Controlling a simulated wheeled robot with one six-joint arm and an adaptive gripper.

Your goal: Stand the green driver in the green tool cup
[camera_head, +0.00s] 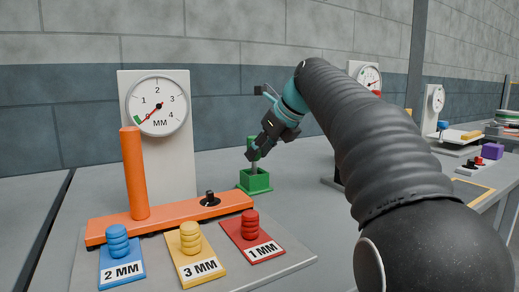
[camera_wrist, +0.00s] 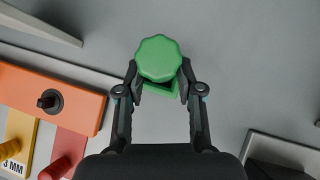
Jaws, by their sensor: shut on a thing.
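The green driver (camera_wrist: 158,58) is between the fingers of my gripper (camera_wrist: 160,82), its ribbed green handle end facing the wrist camera. In the head view the driver (camera_head: 252,146) is upright, with its grey shaft pointing down at the green tool cup (camera_head: 254,181). The shaft's lower end is hidden behind or inside the cup's rim; I cannot tell its depth. The cup is a square green box on a flange, standing on the grey table. In the wrist view part of the cup (camera_wrist: 160,90) shows below the handle. My gripper (camera_head: 254,148) is shut on the handle.
An orange bar fixture (camera_head: 180,217) with an orange post (camera_head: 135,172) and a dial gauge (camera_head: 158,106) stands left of the cup. Blue, yellow and red weights sit on labelled plates in front. More gauges stand at the right. Bare table surrounds the cup's back.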

